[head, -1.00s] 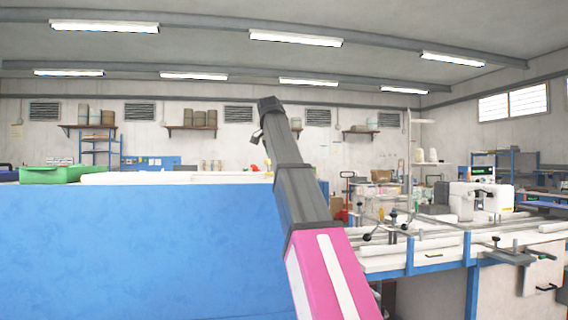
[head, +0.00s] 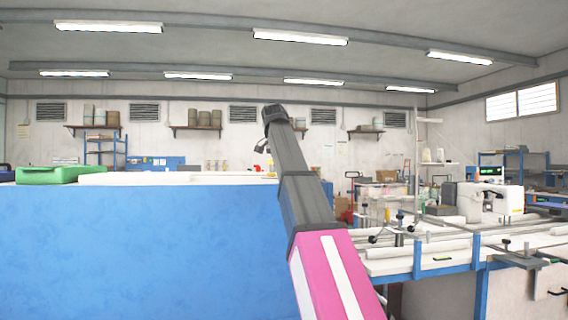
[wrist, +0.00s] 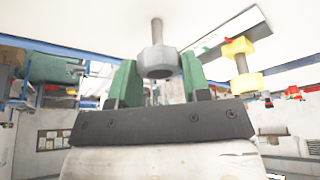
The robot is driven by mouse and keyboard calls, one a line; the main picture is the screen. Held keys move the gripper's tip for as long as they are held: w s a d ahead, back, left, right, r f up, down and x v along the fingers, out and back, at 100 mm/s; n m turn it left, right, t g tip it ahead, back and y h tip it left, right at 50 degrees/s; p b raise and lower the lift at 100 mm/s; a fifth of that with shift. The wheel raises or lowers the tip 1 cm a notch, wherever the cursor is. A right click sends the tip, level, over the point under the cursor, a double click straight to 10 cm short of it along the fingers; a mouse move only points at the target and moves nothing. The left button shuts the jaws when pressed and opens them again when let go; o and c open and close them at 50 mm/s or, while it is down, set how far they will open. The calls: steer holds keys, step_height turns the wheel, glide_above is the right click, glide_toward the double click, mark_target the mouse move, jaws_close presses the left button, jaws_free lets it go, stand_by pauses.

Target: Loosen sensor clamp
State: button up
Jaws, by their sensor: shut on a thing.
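In the wrist view, a grey faceted knob (wrist: 157,62) on a thin stem sits between the two green fingers of my gripper (wrist: 158,78). My gripper is shut on this grey knob. The stem runs from the knob to a white surface (wrist: 90,18) at the top of the picture. I cannot tell for sure whether the knob belongs to the sensor clamp. A yellow clamp-like piece (wrist: 240,50) with a thin post is to the right of the fingers, apart from them. In the head view my arm reaches over the blue block, and the fingers and knob cannot be made out.
In the head view, a large blue block (head: 140,250) fills the left, with a green tray (head: 50,175) on top. A workbench (head: 410,262) with rails and a white sewing machine (head: 492,201) stands at the right. In the wrist view, the room appears upside down.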

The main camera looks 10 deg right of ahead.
steer(key=n, duration=0.2)
steer(key=n+t+y, duration=0.1)
steer(key=n, duration=0.1)
steer(key=shift+d+n+y, duration=0.1)
steer(key=shift+n+y, duration=0.2)
steer(key=shift+n, duration=0.1)
steer(key=n+y, duration=0.1)
steer(key=n, duration=0.3)
steer(key=shift+n+y, duration=0.3)
steer(key=shift+y, duration=0.1)
steer(key=n+y, duration=0.1)
steer(key=n, duration=0.1)
steer(key=n+y, duration=0.1)
steer(key=n, duration=0.2)
steer(key=shift+d+r, duration=0.1)
steer(key=shift+d, duration=0.05)
steer(key=shift+n+g+y, duration=0.6)
steer(key=shift+n+g, duration=0.2)
steer(key=shift+n, duration=1.5)
steer(key=o, duration=0.9)
